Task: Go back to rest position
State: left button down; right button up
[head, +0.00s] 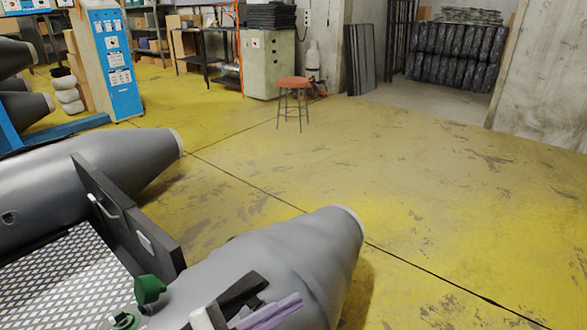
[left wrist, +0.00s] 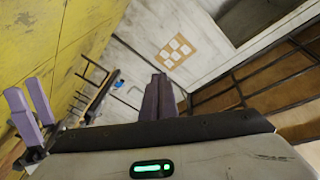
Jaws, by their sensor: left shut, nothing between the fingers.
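My left gripper (head: 268,312) is at the bottom of the head view, above the grey tube of an inflatable boat (head: 290,255). Its purple fingers lie together with nothing between them. In the left wrist view the same shut fingers (left wrist: 158,98) point away from the camera. My right gripper (left wrist: 30,112) shows at the left edge of the left wrist view, with two purple fingers apart and nothing seen between them. It is not seen in the head view.
The boat has a black transom board (head: 128,215), a patterned floor (head: 65,285) and a green fitting (head: 149,290). A red-topped stool (head: 294,85) stands on open yellow floor (head: 400,190). A blue and white display (head: 112,65) stands at back left.

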pick_arm(q)
jog(key=s+a+f+n+g+y, duration=0.1)
jog(key=s+a+f+n+y, duration=0.55)
jog(key=f+n, duration=0.25)
jog(key=s+a+f+n+y, duration=0.6)
jog(key=s+f+n, duration=0.2)
jog(key=n, duration=0.1)
notch_tip(320, 180, up, 10)
jog(key=a+p, duration=0.1)
jog(key=p, duration=1.6)
jog(key=shift+s+a+f+g+y, duration=0.2)
jog(key=shift+s+g+y, duration=0.2)
jog(key=shift+y, duration=0.05)
pick_arm(e)
notch_tip(320, 180, up, 10)
jog(key=d+h, duration=0.1)
jog(key=shift+s+d+f+n+g, duration=0.15)
jog(key=shift+s+d+n+g, duration=0.15)
jog(key=shift+s+d+g, duration=0.1)
jog(key=shift+c, duration=0.3)
